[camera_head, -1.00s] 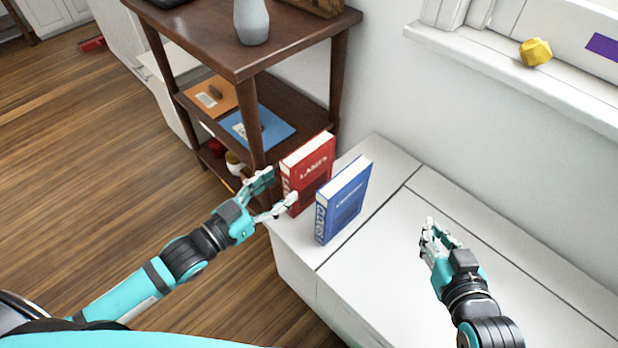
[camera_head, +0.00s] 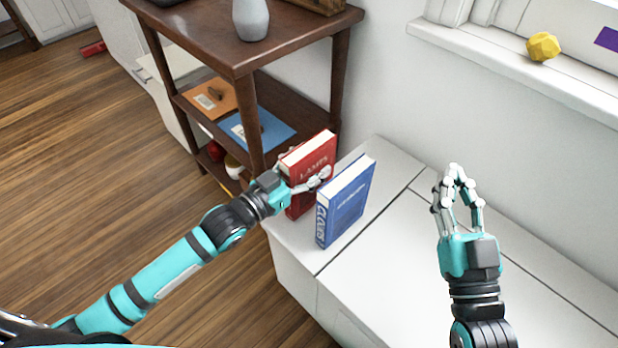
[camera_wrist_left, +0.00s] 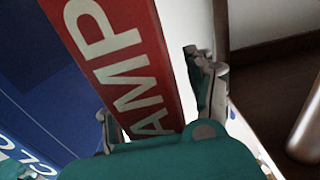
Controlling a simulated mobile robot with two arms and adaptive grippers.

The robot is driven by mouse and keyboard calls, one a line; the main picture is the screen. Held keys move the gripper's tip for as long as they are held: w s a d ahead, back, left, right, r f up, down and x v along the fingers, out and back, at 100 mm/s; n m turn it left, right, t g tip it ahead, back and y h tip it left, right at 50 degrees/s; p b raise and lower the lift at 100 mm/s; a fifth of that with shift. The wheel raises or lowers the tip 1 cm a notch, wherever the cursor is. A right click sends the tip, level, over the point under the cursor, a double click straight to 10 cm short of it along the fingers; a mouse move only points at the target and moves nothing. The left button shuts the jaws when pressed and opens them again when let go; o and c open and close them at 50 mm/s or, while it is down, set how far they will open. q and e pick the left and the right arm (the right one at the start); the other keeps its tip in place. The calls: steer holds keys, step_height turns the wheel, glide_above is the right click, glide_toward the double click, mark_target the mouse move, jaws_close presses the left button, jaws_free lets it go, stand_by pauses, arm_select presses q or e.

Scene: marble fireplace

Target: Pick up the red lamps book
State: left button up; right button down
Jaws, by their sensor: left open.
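The red lamps book (camera_head: 318,155) stands upright on the white cabinet top, beside the wooden shelf. In the left wrist view its red spine (camera_wrist_left: 125,60) with white letters lies between the two fingers. My left gripper (camera_head: 303,178) is open around the book, one finger in front of its cover and the other partly hidden behind it. The wrist view shows the left gripper's fingers (camera_wrist_left: 155,95) on both sides of the spine. My right gripper (camera_head: 460,180) is raised over the cabinet at the right, empty, its fingers apart at the base and close at the tips.
A blue book (camera_head: 345,205) stands upright just right of the red one, with a narrow gap. The dark wooden shelf (camera_head: 240,65) is close behind on the left. The white cabinet top (camera_head: 385,275) is clear in front and to the right.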

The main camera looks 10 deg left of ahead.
arm_select(q)
jaws_close()
stand_by(0.3)
steer(key=shift+r, duration=0.25)
